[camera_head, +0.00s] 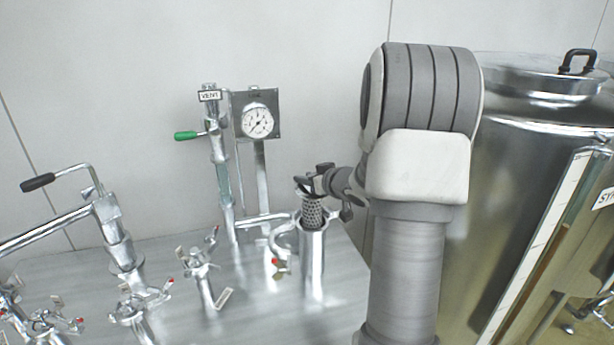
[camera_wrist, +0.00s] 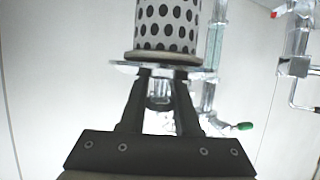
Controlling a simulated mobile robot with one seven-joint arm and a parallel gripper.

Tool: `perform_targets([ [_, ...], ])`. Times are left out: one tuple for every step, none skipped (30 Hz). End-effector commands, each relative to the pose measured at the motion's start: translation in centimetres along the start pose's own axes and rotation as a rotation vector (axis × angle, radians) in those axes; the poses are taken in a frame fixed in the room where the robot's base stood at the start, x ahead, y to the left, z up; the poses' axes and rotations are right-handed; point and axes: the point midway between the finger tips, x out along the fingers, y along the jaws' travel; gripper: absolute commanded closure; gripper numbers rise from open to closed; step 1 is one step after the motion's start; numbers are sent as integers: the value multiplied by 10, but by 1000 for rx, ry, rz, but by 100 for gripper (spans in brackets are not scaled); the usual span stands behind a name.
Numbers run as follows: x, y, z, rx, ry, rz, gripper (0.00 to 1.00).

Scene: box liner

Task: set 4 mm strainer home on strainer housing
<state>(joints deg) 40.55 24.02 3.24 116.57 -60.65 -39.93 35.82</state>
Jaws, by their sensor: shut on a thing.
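The strainer (camera_head: 313,214) is a metal cylinder with round perforations, held upright over the strainer housing (camera_head: 312,262), an upright steel tube on the metal deck. Perforated wall still shows above the housing's rim. The strainer's lower end is at the mouth; I cannot tell how far inside it is. My gripper (camera_head: 317,178) comes in from the right and is shut on the strainer's top end. In the wrist view the strainer (camera_wrist: 168,28) fills the top, its flat flange against my gripper's fingertips (camera_wrist: 162,84).
A pressure gauge (camera_head: 258,122) and a vent pipe (camera_head: 218,145) with a green-handled valve (camera_head: 188,135) stand left of the housing. Several clamps and valves crowd the deck's left side. A large steel tank (camera_head: 520,200) stands at the right, behind my arm.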

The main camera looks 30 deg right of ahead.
Motion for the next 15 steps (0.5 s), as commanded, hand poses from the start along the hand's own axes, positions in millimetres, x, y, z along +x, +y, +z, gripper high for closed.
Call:
perform_targets([
  [3, 0, 5, -1, 4, 0, 100],
  [4, 0, 8, -1, 4, 0, 100],
  [5, 0, 11, -1, 3, 0, 100],
  [6, 0, 13, -1, 3, 0, 100],
  [7, 0, 16, -1, 3, 0, 100],
  [8, 0, 19, 0, 3, 0, 100],
  [9, 0, 21, 0, 3, 0, 100],
  [10, 0, 24, 0, 3, 0, 100],
  [12, 0, 27, 0, 2, 0, 100],
  [12, 0, 29, 0, 2, 0, 100],
  [14, 0, 32, -1, 2, 0, 100],
  [15, 0, 35, -1, 2, 0, 100],
  [16, 0, 37, -1, 2, 0, 100],
  [17, 0, 39, -1, 2, 0, 100],
  [18, 0, 42, -1, 3, 0, 100],
])
